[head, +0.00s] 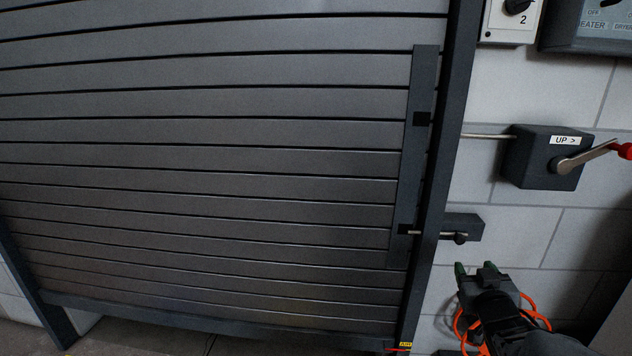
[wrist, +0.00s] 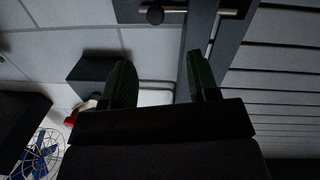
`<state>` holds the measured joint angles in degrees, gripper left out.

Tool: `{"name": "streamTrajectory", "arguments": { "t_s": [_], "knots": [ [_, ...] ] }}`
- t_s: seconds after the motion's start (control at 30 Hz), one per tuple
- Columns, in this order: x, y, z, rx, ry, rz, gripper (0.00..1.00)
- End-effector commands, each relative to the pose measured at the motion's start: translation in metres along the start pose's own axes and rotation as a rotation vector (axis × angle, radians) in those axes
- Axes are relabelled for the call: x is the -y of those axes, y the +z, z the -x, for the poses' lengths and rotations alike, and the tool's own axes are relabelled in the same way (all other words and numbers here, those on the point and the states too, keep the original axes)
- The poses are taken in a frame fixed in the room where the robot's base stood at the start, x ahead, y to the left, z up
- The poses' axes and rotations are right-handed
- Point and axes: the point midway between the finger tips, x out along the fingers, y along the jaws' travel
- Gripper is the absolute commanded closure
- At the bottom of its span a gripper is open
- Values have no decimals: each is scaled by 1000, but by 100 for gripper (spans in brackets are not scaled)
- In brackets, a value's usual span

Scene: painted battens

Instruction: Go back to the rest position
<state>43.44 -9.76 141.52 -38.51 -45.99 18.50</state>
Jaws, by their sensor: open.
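My gripper (head: 475,268) is at the lower right in the head view, in front of the white block wall and below the bolt (head: 460,238) beside the shutter. In the wrist view its two dark green fingers (wrist: 164,85) stand apart with nothing between them. The bolt, with its round knob, shows at the top of the wrist view (wrist: 155,15), beyond the fingertips and apart from them. In the head view its rod reaches left across the dark frame post to the slotted strip on the shutter.
A grey slatted shutter (head: 220,150) fills the left and middle, edged by a dark post (head: 440,160). A crank box (head: 545,157) marked "UP" with a red-knobbed handle is on the wall at right. Control boxes (head: 510,20) are above. A blue fan (wrist: 40,155) shows in the wrist view.

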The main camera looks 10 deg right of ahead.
Motion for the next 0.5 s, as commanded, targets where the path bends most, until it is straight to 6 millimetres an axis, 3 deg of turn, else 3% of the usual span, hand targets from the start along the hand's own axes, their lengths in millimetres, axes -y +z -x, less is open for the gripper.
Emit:
{"name": "streamTrajectory", "arguments": {
  "t_s": [0.03, 0.27, 0.5],
  "knots": [
    [4, -24, 0, 31, 4, 4, 46],
    [43, -96, 17, 358, 24, 0, 46],
    [104, -153, 82, 771, -102, -2, 46]
  ]
}}
